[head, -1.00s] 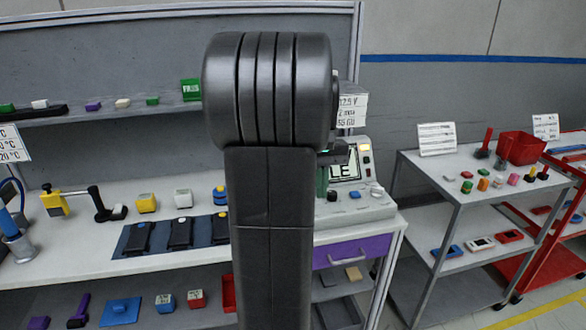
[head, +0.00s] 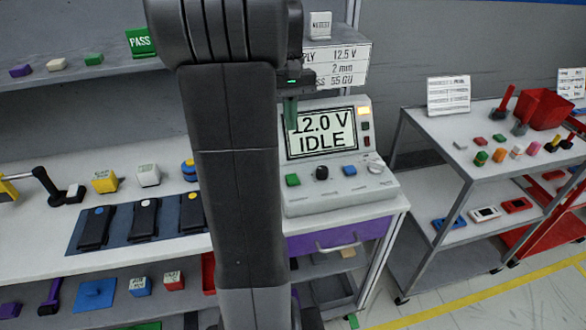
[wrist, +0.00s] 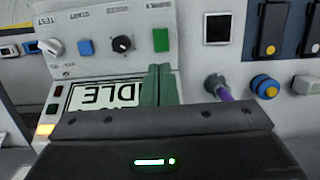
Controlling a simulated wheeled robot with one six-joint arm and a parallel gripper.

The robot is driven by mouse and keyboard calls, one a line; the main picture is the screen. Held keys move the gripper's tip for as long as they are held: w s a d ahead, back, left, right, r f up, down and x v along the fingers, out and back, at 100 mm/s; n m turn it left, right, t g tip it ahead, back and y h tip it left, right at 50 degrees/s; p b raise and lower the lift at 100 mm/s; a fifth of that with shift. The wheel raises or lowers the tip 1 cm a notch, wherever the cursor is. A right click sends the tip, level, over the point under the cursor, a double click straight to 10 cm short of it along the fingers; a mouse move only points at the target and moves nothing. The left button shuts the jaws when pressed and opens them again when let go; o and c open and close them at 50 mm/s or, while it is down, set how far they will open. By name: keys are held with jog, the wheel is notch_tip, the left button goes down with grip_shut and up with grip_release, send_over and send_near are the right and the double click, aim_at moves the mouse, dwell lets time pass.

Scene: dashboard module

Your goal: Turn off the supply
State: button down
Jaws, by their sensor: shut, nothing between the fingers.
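The supply unit (head: 340,190) is a pale grey console on the right end of the bench. Its screen (head: 322,133) reads "12.0 V IDLE", and an orange lamp (head: 364,111) glows at its upper right. Its sloped front carries a green button (head: 293,180), a black knob (head: 322,173), a blue button (head: 350,170) and a white knob (head: 375,168). My gripper (head: 291,114) has green fingers, shut and empty, at the screen's left edge. In the wrist view the fingers (wrist: 160,86) overlap the screen (wrist: 105,96), below the green button (wrist: 160,40); contact cannot be told.
A blue mat (head: 120,245) with black devices lies left of my arm. A purple-handled tool (wrist: 225,92) stands beside the fingers in the wrist view. A grey cart (head: 415,130) with small parts stands right, apart from the bench. A sign (head: 338,62) hangs behind the console.

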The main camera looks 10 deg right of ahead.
aim_at(293, 181)
jog(key=shift+f, duration=0.15)
jog(key=s+f, duration=0.1)
jog(key=f, duration=0.8)
jog(key=s+f, duration=0.1)
jog(key=f, duration=0.3)
jog(key=shift+s+f, duration=0.25)
jog(key=shift+s, duration=0.1)
jog(key=shift+f, duration=0.1)
jog(key=shift+s+f+t+b, duration=0.25)
jog(key=shift+f+t+b, duration=0.25)
jog(key=shift+b, duration=0.6)
jog(key=shift+s+r, duration=0.15)
jog(key=shift+r, duration=0.15)
jog(key=shift+f, duration=0.1)
jog(key=shift+w+p, duration=0.2)
jog(key=shift+p, duration=0.2)
